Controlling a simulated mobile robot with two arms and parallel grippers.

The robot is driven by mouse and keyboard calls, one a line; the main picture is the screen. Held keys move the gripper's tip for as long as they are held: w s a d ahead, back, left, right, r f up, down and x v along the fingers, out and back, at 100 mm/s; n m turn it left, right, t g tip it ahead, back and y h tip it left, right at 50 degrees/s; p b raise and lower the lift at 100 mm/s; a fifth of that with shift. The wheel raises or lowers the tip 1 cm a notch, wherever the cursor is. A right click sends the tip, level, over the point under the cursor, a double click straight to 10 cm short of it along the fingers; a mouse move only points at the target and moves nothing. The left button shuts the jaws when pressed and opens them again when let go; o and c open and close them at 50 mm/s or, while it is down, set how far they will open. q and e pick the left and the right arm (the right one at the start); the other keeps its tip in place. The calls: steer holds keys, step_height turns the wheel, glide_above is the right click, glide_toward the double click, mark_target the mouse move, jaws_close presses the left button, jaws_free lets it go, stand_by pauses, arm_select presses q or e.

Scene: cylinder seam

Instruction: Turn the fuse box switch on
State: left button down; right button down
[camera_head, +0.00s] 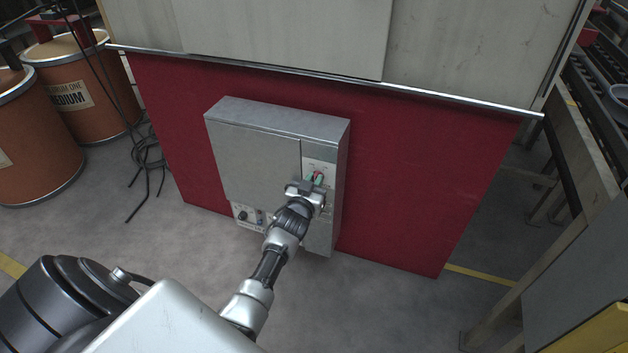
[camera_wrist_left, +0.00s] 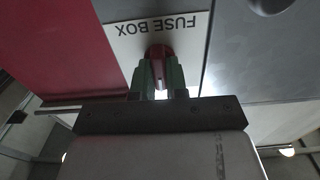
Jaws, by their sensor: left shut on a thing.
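The fuse box (camera_head: 262,160) is a grey metal cabinet mounted on a red panel, in the middle of the head view. Its white label plate (camera_wrist_left: 120,40) with "FUSE BOX" shows upside down in the left wrist view. The red switch (camera_wrist_left: 158,54) sits at the plate's edge; in the head view only a bit of red (camera_head: 319,178) shows at the fingers. My left gripper (camera_wrist_left: 158,78) is shut on the red switch, with its green-tinted fingers on either side of it. The gripper also shows in the head view (camera_head: 312,181). The switch's far side is hidden. My right gripper is not in view.
The red panel (camera_head: 420,170) stands under a pale wall section. Orange drums (camera_head: 80,85) and loose black cables (camera_head: 148,155) are at the left. A conveyor frame (camera_head: 590,100) stands at the right. Grey floor before the panel is clear.

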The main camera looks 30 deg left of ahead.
arm_select(q)
steer(key=shift+d+f+m, duration=0.1)
steer(key=shift+d+m, duration=0.05)
steer(key=shift+m, duration=2.65)
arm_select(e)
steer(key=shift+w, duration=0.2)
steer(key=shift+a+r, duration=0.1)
arm_select(q)
steer(key=c, duration=1.1)
jaws_free()
steer(key=shift+c, duration=0.2)
